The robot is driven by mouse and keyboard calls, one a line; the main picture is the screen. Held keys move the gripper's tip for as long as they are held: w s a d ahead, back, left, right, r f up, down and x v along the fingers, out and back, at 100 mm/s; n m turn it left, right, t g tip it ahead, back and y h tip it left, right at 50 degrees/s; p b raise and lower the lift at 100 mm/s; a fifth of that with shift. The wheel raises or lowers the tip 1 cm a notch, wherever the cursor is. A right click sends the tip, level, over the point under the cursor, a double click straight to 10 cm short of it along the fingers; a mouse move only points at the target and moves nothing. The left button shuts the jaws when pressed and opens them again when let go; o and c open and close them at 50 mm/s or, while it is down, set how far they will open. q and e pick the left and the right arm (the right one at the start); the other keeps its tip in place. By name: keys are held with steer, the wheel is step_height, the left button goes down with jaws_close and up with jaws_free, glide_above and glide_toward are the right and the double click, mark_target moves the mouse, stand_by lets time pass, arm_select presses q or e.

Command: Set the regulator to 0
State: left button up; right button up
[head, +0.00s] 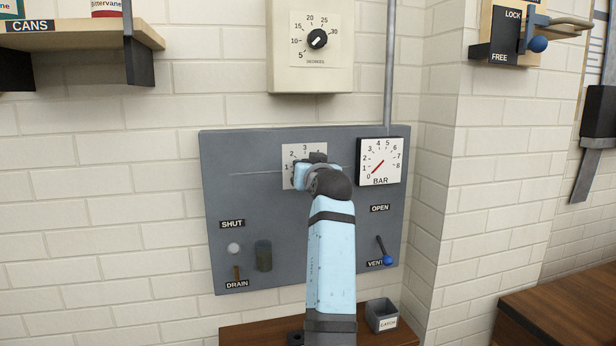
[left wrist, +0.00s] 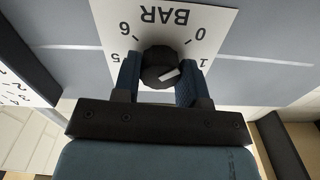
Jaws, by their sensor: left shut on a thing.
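The regulator is a dark round knob (left wrist: 158,68) on a white plate (left wrist: 205,15) marked BAR, upside down in the left wrist view. Its pale pointer mark aims to the right, on the side where 0 and 1 are printed; the exact reading is unclear. My left gripper (left wrist: 158,85) is shut on the knob, one finger on each side. In the head view my left gripper (head: 318,160) covers the knob and much of its plate (head: 291,150). The BAR gauge (head: 391,149) is beside it, its red needle lying diagonally near 0. My right gripper is not in view.
The grey panel (head: 225,180) also carries a SHUT/DRAIN lever (head: 235,250) at lower left and a blue-tipped VENT lever (head: 386,258) at lower right. A DEGREES dial (head: 317,39) is above. A catch box (head: 382,315) stands on the wooden bench (head: 395,337) below.

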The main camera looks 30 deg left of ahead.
arm_select(q)
steer(key=shift+f+n, duration=0.1)
steer(key=shift+n, duration=0.5)
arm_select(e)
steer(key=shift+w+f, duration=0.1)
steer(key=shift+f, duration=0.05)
arm_select(q)
steer(key=shift+b, duration=0.3)
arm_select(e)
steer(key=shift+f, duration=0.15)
arm_select(q)
steer(key=o, duration=0.9)
